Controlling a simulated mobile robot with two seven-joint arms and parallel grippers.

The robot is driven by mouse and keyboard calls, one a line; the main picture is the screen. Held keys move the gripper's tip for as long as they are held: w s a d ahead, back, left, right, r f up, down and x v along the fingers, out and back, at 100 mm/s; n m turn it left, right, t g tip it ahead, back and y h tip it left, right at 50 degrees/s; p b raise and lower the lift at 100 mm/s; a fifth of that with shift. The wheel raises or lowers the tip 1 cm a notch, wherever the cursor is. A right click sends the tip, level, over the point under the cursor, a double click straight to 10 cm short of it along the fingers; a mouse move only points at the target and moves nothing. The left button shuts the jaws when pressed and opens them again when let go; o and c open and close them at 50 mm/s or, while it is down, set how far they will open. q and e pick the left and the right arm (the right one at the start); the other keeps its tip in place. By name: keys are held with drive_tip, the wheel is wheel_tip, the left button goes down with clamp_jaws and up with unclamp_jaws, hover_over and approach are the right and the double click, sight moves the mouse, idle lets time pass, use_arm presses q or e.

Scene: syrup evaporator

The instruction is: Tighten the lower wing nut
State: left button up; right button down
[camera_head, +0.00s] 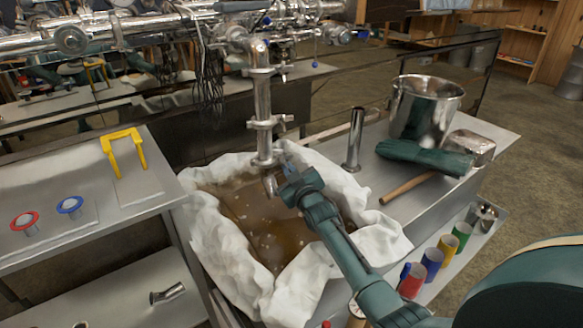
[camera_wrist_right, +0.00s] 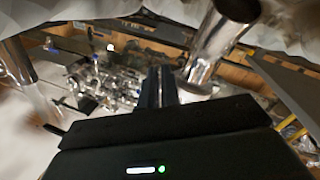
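A vertical steel pipe (camera_head: 262,100) hangs over a cloth-lined basin of brown liquid. A clamp with a side knob (camera_head: 270,122) sits partway down it. The pipe's bent lower end (camera_head: 270,184) is beside my right gripper (camera_head: 284,176), which hides the lower joint from the right. The lower wing nut cannot be made out. In the right wrist view, my right gripper's dark fingers (camera_wrist_right: 160,86) look close together beside the shiny pipe (camera_wrist_right: 212,48). Whether anything is between their tips is hidden. My left gripper is not in view.
White cloth (camera_head: 225,235) lines the basin around the brown liquid (camera_head: 260,225). A yellow bracket (camera_head: 124,145) and red (camera_head: 25,221) and blue (camera_head: 70,205) ringed pieces lie left.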

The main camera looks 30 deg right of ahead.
use_arm(q)
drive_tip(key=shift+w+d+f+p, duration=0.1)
drive_tip(key=shift+p, duration=0.25)
use_arm(e)
drive_tip(key=m, duration=0.4)
drive_tip(key=shift+a+f, duration=0.1)
drive_tip(key=shift+a, duration=0.3)
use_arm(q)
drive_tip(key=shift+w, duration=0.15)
use_arm(e)
drive_tip(key=c, duration=1.6)
unclamp_jaws()
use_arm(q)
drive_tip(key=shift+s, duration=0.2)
